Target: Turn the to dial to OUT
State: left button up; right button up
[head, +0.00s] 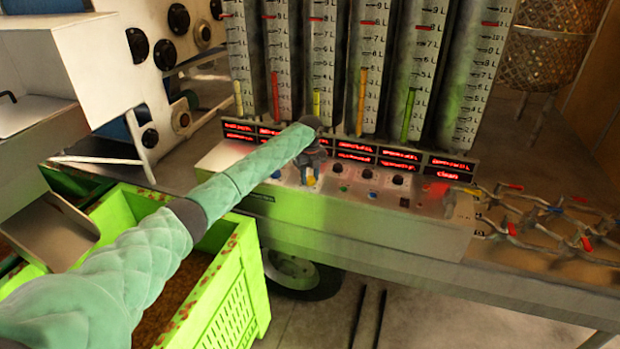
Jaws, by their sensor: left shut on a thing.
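The control panel (345,205) is a grey box with a row of dark round dials and small coloured buttons on its sloped top. My left arm reaches across from the lower left, and its gripper (311,183) points down onto the panel. It is shut on a dial that it hides almost wholly. I cannot read the label or tell which way that dial points. Other dark dials (367,173) sit to the right of the gripper. A small yellow part shows at the fingertips. My right gripper is not in view.
Red lit displays (450,176) and tall level gauges (365,70) stand behind the panel. A green crate (235,285) is below my left arm. Metal pipes with red-handled valves (545,215) are at the right.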

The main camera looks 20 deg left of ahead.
aim_at(310, 178)
pick_arm(q)
jog(key=shift+w+a+r+m, duration=0.1)
jog(key=shift+m, duration=0.2)
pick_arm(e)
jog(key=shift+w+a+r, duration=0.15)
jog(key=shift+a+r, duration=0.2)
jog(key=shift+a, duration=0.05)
pick_arm(q)
jog(key=o, duration=1)
jog(key=shift+r, duration=0.1)
jog(key=shift+r+b, duration=0.35)
jog(key=shift+b, duration=0.05)
jog(key=shift+r+b, duration=1.05)
jog(key=shift+r, duration=2.35)
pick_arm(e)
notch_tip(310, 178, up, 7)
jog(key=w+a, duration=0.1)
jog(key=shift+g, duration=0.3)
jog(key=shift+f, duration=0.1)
